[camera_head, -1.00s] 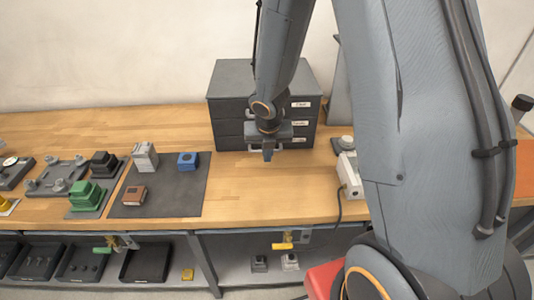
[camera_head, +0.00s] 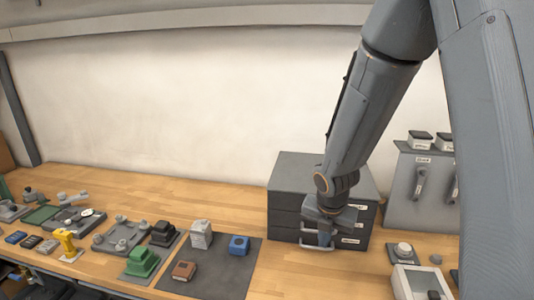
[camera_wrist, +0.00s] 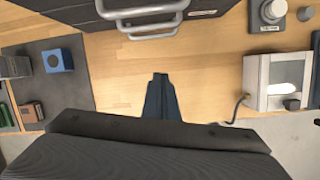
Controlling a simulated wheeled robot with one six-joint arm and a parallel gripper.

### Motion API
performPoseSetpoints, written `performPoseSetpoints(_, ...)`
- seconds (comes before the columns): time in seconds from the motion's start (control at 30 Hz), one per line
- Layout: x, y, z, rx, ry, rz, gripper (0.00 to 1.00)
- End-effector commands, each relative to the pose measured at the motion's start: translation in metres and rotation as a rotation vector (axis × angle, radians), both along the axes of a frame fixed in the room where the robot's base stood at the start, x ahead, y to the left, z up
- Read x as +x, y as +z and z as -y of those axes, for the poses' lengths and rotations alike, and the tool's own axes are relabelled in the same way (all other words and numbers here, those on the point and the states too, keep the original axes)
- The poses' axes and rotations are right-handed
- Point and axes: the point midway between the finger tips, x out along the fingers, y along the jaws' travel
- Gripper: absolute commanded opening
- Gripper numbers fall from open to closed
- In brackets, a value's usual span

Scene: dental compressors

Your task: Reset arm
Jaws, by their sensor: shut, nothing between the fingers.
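My gripper (camera_head: 325,235) hangs pointing down in front of the dark grey drawer cabinet (camera_head: 300,172) on the wooden bench. Its fingers are together and empty, and they also show over bare wood in the wrist view (camera_wrist: 161,98). The cabinet's drawers look closed, and my wrist hides part of their fronts in the head view. Drawer handles (camera_wrist: 150,20) show at the top of the wrist view. In the wrist view I cannot tell the fingertips' exact height above the bench.
Left of the cabinet, a dark mat (camera_head: 228,272) bears a blue block (camera_head: 239,245), a brown block (camera_head: 184,270) and a light grey block (camera_head: 201,234). A green block (camera_head: 142,262) stands farther left. A white box (camera_wrist: 277,82) with a cable stands right of my gripper.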

Motion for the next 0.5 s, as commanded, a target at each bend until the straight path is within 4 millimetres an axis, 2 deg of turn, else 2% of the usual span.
performPoseSetpoints(0.5, -0.064, -0.018, 0.011, 0.345, -1.418, 0.024, 0.0)
